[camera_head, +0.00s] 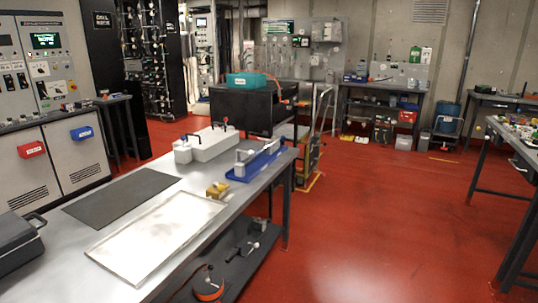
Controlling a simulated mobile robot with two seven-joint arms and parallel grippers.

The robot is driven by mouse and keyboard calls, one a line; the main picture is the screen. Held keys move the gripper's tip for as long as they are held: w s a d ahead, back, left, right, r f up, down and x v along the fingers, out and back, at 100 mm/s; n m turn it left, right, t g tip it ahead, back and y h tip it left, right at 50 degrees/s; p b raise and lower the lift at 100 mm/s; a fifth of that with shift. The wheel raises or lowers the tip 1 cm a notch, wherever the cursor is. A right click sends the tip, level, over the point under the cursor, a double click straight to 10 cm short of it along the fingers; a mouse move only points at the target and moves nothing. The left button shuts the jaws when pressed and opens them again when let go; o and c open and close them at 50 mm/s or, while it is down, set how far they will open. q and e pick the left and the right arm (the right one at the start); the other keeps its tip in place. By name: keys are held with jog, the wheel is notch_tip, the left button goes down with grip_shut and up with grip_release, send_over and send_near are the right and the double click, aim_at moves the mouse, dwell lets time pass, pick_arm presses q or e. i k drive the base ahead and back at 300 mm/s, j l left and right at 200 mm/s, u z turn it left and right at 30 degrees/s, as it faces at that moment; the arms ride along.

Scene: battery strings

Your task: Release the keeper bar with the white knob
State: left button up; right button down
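A blue fixture (258,166) sits near the far right end of the workbench. A pale grey bar lies along its top, with a small whitish piece (240,169) at its near end and a dark part beside it. These could be the keeper bar and the white knob, but they are too small to tell. I cannot see whether the bar is latched. Neither of my grippers is in view.
The workbench (255,193) holds white blocks with black handles (214,146), a small brass-coloured piece (217,190), a dark mat (123,195), a pale shallow tray (157,238) and a dark case (18,245). Red floor (400,220) is open to the right.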

aim_at(251, 152)
jog(key=i+l, duration=0.4)
jog(key=i, duration=0.15)
jog(key=i+l, duration=0.45)
jog(key=i, duration=0.05)
